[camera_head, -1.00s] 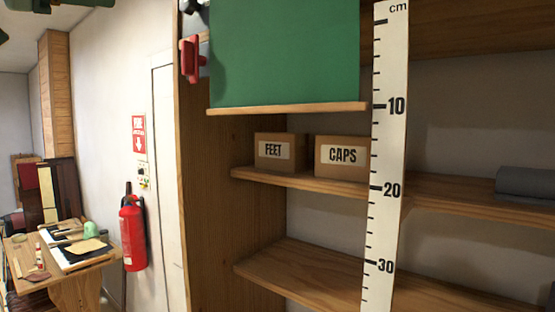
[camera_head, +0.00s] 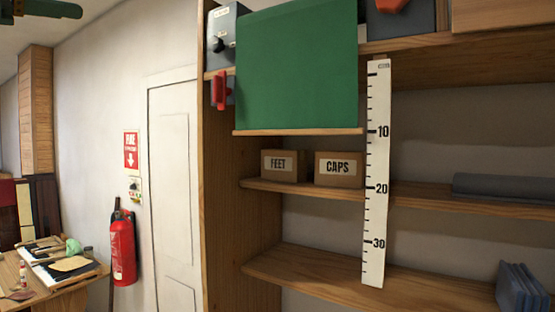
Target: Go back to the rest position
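Neither of my grippers shows in the head view, and no part of my arms can be made out for sure. A small set of piano keys (camera_head: 58,262) lies on a wooden workbench (camera_head: 50,293) at the lower left. A tan pad and a small green object rest on or beside the keys. Whether my grippers hold anything cannot be seen.
A wooden shelf unit (camera_head: 222,190) fills the right side. It bears a green panel (camera_head: 297,70), a FEET box (camera_head: 283,166), a CAPS box (camera_head: 338,170) and a hanging ruler (camera_head: 376,205). A red extinguisher (camera_head: 122,248) is on the wall beside a white door (camera_head: 174,200).

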